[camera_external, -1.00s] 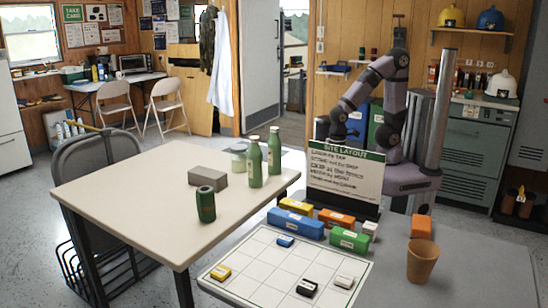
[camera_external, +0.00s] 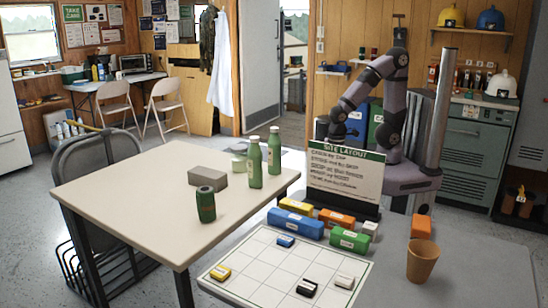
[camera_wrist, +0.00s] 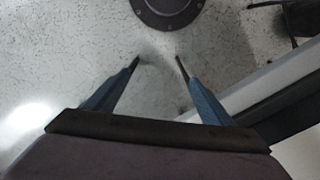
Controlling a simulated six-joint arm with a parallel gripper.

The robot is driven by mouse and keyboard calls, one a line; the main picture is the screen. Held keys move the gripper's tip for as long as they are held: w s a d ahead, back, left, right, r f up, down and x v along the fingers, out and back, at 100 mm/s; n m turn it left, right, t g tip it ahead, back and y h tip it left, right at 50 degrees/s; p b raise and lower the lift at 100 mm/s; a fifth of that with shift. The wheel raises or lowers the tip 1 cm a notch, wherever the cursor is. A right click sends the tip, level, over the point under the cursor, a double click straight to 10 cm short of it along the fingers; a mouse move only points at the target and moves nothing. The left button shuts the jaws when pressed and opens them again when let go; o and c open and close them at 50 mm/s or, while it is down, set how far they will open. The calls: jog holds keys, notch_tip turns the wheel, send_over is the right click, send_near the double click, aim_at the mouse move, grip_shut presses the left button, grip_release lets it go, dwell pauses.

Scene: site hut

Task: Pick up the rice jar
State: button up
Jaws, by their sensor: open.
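A dark green can (camera_external: 205,204) stands nearer the table's front. My gripper (camera_wrist: 159,62) is open and empty in the wrist view, its fingers spread above the speckled floor. In the external view my arm is behind the sign, well apart from the table objects, and the fingers cannot be made out.
Two green bottles (camera_external: 254,162) (camera_external: 274,150) stand at the cream table's (camera_external: 140,205) right side. A site layout sign (camera_external: 345,175), coloured blocks, a gridded sheet (camera_external: 270,265) and an orange cup (camera_external: 422,261) occupy the nearer grey table (camera_external: 470,275). The cream table's left part is clear.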

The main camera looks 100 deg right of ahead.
jog(key=w+a+r+m+t+p, duration=0.15)
jog(key=w+r+p, duration=0.25)
jog(key=w, duration=0.4)
jog(key=w+a+r+t+p, duration=0.1)
jog(key=w+r+t+p, duration=0.1)
jog(key=w+r+p, duration=0.4)
jog(key=w+a+r+t+p, duration=0.1)
jog(key=w+r+t+p, duration=0.15)
jog(key=w, duration=0.65)
jog(key=w+a+r+n+t+y+p, duration=0.2)
jog(key=w+a+r+n+t, duration=0.15)
jog(key=w+a+r, duration=0.85)
jog(key=w+d+r+t+b, duration=0.1)
jog(key=w+d+t+b, duration=0.2)
jog(key=d, duration=0.6)
jog(key=w+d+t+b, duration=0.2)
jog(key=d+t+b, duration=0.15)
jog(key=d, duration=0.65)
jog(key=w+d+r+t+b, duration=0.15)
jog(key=d+b, duration=0.25)
jog(key=d, duration=0.5)
jog(key=s+d+f+t+y+b, duration=0.1)
jog(key=s+d+f+b, duration=0.4)
jog(key=s+d+f, duration=0.5)
jog(key=n+g+y, duration=0.2)
jog(key=n+y, duration=0.1)
jog(key=y, duration=0.1)
send_near(232, 153)
jog(key=shift+p+x, duration=0.75)
jog(key=shift+x, duration=2.6)
